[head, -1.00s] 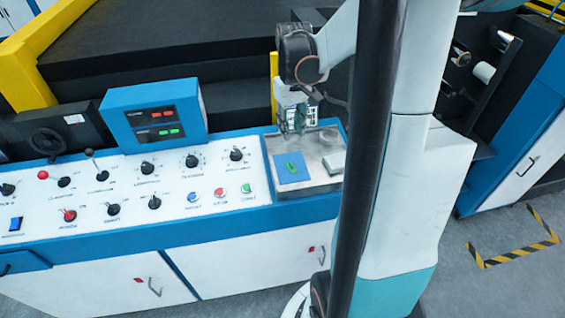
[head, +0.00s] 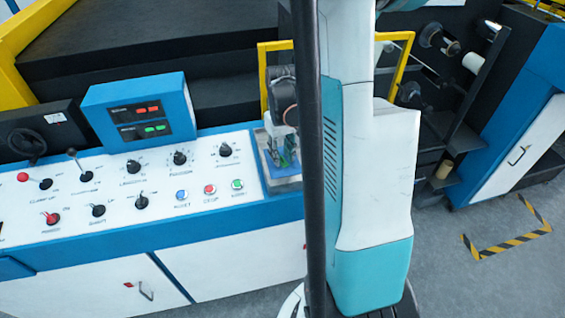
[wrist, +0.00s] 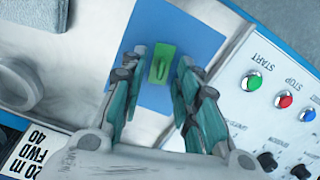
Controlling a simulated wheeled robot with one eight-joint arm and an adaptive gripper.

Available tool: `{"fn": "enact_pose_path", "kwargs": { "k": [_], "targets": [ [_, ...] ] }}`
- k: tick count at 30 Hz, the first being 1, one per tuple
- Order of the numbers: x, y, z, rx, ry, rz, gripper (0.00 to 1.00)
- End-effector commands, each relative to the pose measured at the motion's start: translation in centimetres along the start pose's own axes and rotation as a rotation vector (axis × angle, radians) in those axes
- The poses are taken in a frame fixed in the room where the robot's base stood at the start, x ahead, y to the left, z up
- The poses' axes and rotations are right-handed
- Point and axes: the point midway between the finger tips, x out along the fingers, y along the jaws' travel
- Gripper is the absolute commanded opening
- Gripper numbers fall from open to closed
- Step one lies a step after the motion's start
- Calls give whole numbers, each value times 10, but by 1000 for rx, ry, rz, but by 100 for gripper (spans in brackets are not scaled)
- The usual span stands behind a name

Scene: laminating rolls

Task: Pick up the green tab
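The green tab (wrist: 161,62) is a small flat green piece with a raised ridge. It lies on a blue square pad (wrist: 178,22) in the wrist view. My gripper (wrist: 163,68) is open, with one teal finger to the left of the tab and one to the right. Gaps show between the tab and both fingers; I cannot tell the height left above the pad. In the head view my gripper (head: 284,150) points down over the blue pad (head: 287,173), and its fingers largely hide the tab.
The pad lies on a grey metal tray (wrist: 105,25) with a round raised rim at left in the wrist view. The control panel (head: 115,205) with knobs, levers and coloured buttons is right beside it. A blue display box (head: 138,108) and a yellow rail (head: 262,70) stand behind.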

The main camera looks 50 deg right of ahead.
Motion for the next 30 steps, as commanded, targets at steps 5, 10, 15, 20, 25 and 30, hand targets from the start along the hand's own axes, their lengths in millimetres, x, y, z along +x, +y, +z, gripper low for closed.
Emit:
{"fn": "enact_pose_path", "kwargs": {
  "k": [5,10,15,20,25,30],
  "targets": [
    [4,0,0,0,0,0,29],
    [4,0,0,0,0,0,19],
    [4,0,0,0,0,0,0],
    [4,0,0,0,0,0,0],
    [4,0,0,0,0,0,0],
    [-2,0,0,0,0,0,0]
  ]
}}
